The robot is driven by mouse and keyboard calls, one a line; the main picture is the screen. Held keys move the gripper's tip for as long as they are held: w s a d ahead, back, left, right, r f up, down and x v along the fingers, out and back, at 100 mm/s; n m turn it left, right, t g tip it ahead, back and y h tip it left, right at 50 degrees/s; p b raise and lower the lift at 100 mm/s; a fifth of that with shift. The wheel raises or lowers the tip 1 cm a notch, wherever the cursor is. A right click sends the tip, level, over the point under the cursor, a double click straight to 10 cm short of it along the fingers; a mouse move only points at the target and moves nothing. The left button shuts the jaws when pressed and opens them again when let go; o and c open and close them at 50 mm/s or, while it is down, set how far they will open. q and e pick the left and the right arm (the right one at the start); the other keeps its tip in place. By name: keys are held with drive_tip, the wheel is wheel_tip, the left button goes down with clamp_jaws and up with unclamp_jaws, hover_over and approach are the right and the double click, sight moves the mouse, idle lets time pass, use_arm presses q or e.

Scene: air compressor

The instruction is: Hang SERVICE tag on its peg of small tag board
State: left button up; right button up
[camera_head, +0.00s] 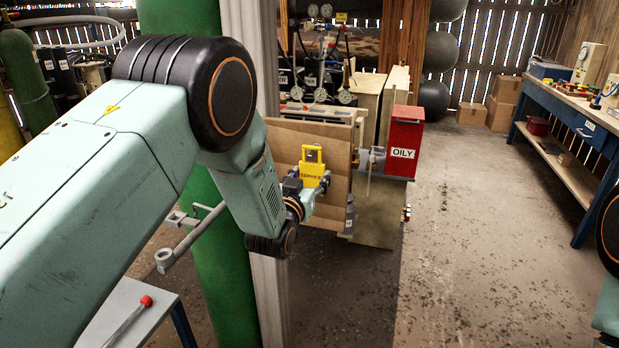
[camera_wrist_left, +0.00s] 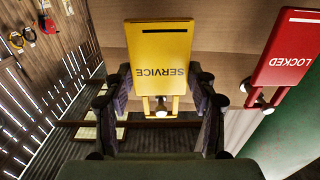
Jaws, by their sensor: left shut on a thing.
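The yellow SERVICE tag (camera_head: 313,177) is held by my left gripper (camera_head: 306,187) in front of a brown upright board (camera_head: 285,137). The left wrist view shows the SERVICE tag (camera_wrist_left: 160,52) upside down between the two fingers of my left gripper (camera_wrist_left: 161,82), which are shut on it. Its loop frames a pale peg end (camera_wrist_left: 161,111); I cannot tell whether the loop is around the peg or only in line with it. A red LOCKED tag (camera_wrist_left: 290,50) hangs on a neighbouring peg (camera_wrist_left: 261,101) at the right. My right gripper is not in view.
A red OILY box (camera_head: 403,142) stands right of the board. A green column (camera_head: 215,250) rises close to my left arm. A grey stand with a red-knobbed lever (camera_head: 146,301) is at lower left. A blue workbench (camera_head: 575,115) is at right; the floor between is clear.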

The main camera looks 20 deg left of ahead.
use_arm(q)
drive_tip(key=shift+f+b, duration=0.35)
drive_tip(key=shift+f, duration=0.15)
idle(0.4)
drive_tip(key=o, duration=1.2)
drive_tip(key=s, duration=1.2)
drive_tip(key=shift+a+r, duration=0.1)
drive_tip(key=shift+a, duration=0.15)
